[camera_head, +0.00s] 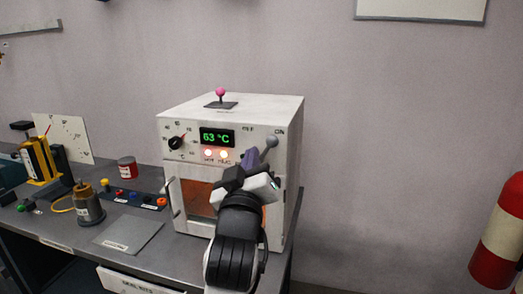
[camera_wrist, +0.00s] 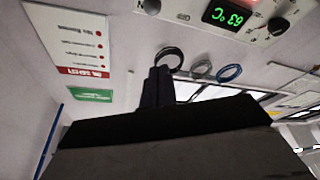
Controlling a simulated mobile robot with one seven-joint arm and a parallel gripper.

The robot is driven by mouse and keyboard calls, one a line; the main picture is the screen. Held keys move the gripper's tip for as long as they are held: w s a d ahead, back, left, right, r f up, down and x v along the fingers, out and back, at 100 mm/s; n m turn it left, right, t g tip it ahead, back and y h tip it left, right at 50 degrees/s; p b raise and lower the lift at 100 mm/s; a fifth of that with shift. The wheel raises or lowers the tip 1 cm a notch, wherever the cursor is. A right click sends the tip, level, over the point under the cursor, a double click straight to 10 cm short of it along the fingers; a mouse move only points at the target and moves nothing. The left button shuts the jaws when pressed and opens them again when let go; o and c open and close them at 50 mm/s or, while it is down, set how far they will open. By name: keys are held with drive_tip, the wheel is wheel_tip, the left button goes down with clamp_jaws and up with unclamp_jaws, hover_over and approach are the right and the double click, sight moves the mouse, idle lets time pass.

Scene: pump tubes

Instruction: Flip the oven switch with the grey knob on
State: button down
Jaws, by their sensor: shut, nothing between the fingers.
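The white oven (camera_head: 290,165) stands on the grey bench, its green display reading 63 °C. Its switch has a round grey knob (camera_head: 272,141) at the upper right of the front, leaning right, below the ON label and away from OFF. The knob also shows at the top edge of the wrist view (camera_wrist: 151,6), close to the ON lettering. My gripper (camera_head: 250,157) is shut and empty, in front of the oven just below and left of the knob. In the wrist view its closed fingers (camera_wrist: 158,85) are apart from the knob. The switch's base is hidden behind my gripper.
A black dial (camera_head: 175,143) is on the oven's left. A pink-knobbed lever (camera_head: 220,93) stands on top. My arm covers part of the oven door. A red can (camera_head: 127,168) and a weight (camera_head: 88,207) stand left.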

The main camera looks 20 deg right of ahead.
wheel_tip(320, 180, up, 3)
drive_tip(key=p, duration=0.3)
hover_over(267, 149)
drive_tip(key=s+a, duration=0.4)
drive_tip(key=s, duration=0.1)
drive_tip(key=w+d+f, duration=0.2)
drive_tip(key=f, duration=0.1)
drive_tip(key=shift+d+f, duration=0.15)
drive_tip(key=shift+d, duration=0.05)
drive_tip(key=shift+s, duration=0.1)
drive_tip(key=shift+s+d+f+m+b, duration=0.3)
drive_tip(key=shift+s+d+f+m, duration=0.2)
drive_tip(key=shift+d+m, duration=0.25)
drive_tip(key=shift+r, duration=0.1)
